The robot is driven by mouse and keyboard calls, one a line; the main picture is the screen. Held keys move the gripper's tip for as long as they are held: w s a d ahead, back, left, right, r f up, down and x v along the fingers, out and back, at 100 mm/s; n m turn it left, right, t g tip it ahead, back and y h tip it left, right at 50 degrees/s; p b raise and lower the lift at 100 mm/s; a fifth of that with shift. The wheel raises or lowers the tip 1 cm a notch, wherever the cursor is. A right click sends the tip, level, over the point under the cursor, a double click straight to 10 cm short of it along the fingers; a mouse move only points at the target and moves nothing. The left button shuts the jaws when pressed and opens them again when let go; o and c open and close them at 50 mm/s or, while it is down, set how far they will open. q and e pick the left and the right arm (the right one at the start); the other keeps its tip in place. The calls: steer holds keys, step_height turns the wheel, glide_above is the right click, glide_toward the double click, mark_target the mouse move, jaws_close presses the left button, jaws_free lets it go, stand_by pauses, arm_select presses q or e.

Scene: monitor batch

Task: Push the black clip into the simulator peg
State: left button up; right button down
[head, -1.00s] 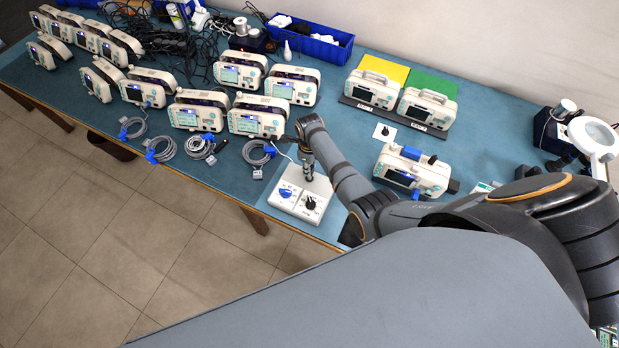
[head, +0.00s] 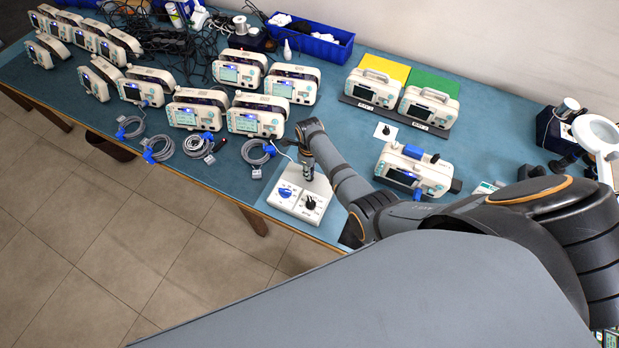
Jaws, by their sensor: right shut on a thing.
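The simulator (head: 293,204) is a white box with a blue dial and a black dial, near the table's front edge. My right gripper (head: 308,175) points down over the back part of the simulator. It is shut on a small dark thing, which I take to be the black clip; fingers and arm mostly hide it. A thin pale lead runs to the gripper from the left. The simulator's peg is hidden behind the gripper, so I cannot tell whether clip and peg touch. My left gripper is out of view.
Another monitor (head: 416,170) stands right of my forearm. A blue bin (head: 320,45) is at the back. Bare blue table (head: 335,118) lies behind my wrist.

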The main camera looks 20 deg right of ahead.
steer(key=shift+f+b, duration=0.45)
steer(key=shift+f, duration=0.3)
stand_by(0.4)
steer(key=c, duration=1)
jaws_free()
steer(key=shift+c, duration=0.2)
step_height(320, 180, up, 12)
